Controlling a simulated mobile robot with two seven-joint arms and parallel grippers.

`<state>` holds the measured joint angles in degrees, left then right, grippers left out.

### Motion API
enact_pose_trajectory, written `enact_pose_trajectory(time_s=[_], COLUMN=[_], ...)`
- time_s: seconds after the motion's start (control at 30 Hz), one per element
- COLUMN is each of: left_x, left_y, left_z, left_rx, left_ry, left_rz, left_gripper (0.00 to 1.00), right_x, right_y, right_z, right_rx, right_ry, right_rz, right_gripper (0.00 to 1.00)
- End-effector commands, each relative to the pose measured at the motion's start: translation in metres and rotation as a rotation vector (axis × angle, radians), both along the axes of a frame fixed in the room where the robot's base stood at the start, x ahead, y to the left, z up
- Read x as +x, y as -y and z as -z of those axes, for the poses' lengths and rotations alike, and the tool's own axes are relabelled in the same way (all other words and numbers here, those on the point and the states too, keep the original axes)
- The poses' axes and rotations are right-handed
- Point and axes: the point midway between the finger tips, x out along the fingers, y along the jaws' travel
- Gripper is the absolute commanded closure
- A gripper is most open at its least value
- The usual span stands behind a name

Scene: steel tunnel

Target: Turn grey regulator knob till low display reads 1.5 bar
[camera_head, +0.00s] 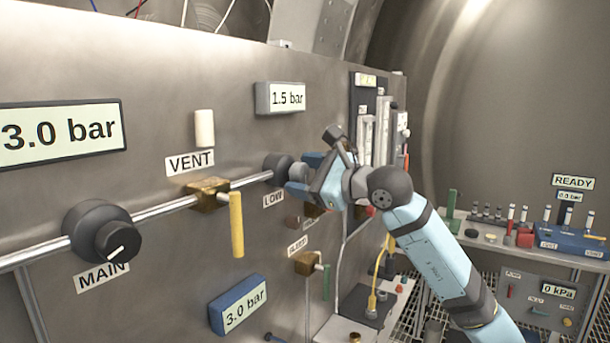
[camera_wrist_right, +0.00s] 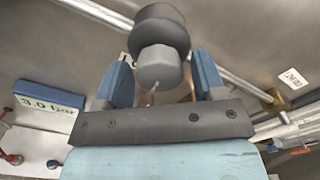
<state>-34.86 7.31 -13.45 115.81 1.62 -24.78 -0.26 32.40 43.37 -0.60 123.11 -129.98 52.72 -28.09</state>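The grey LOW regulator knob (camera_head: 298,172) sits on its dark round body (camera_head: 277,167) on the panel pipe. It also shows in the right wrist view (camera_wrist_right: 158,70). My right gripper (camera_head: 304,173) is at the knob. In the wrist view its two blue fingers (camera_wrist_right: 162,80) stand on either side of the knob with gaps, so it is open. The low display (camera_head: 288,98) above reads 1.5 bar. A white pointer line shows on the knob in the wrist view. My left gripper is not in view.
The MAIN knob (camera_head: 103,232) and a VENT valve with yellow handle (camera_head: 237,224) sit on the pipe to the left. A large display (camera_head: 60,133) and a blue display (camera_head: 238,304) both read 3.0 bar. A bench with small items (camera_head: 530,235) stands at right.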

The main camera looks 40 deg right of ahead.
Motion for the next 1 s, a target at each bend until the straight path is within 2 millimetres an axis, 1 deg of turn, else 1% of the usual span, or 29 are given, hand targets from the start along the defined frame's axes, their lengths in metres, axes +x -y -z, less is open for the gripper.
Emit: enact_pose_trajectory(time_s=[0.03, 0.07, 0.1, 0.17, 0.27, 0.43, 0.67, 0.7, 0.8, 1.0], left_x=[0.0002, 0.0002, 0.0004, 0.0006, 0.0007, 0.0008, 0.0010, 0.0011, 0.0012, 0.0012], left_y=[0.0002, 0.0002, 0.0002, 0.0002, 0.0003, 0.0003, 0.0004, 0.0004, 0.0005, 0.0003], left_z=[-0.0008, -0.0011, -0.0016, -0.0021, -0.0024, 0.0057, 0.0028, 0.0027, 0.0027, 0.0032], left_rx=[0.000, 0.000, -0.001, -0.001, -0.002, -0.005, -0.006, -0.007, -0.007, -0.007], left_ry=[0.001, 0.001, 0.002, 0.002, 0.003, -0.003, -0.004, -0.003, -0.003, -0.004], left_rz=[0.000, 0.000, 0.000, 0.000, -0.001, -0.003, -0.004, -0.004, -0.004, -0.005], left_gripper=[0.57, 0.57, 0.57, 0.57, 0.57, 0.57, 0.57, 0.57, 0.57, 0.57], right_x=[-0.0001, -0.0001, -0.0002, -0.0002, -0.0002, -0.0004, -0.0003, -0.0003, -0.0004, -0.0004], right_y=[0.0000, 0.0000, 0.0001, 0.0001, 0.0001, -0.0001, -0.0002, -0.0002, -0.0002, -0.0001], right_z=[0.0000, 0.0000, 0.0000, 0.0000, 0.0003, 0.0022, 0.0004, 0.0005, 0.0004, 0.0003], right_rx=[0.000, 0.000, 0.000, 0.000, 0.002, 0.072, 0.082, 0.082, 0.081, 0.081], right_ry=[0.000, 0.000, 0.000, 0.000, -0.001, -0.027, -0.034, -0.034, -0.034, -0.034], right_rz=[0.000, 0.000, 0.000, 0.000, 0.000, -0.001, 0.000, 0.000, -0.001, 0.000], right_gripper=[0.49, 0.56, 0.65, 0.79, 0.80, 0.80, 0.80, 0.52, 0.31, 0.31])
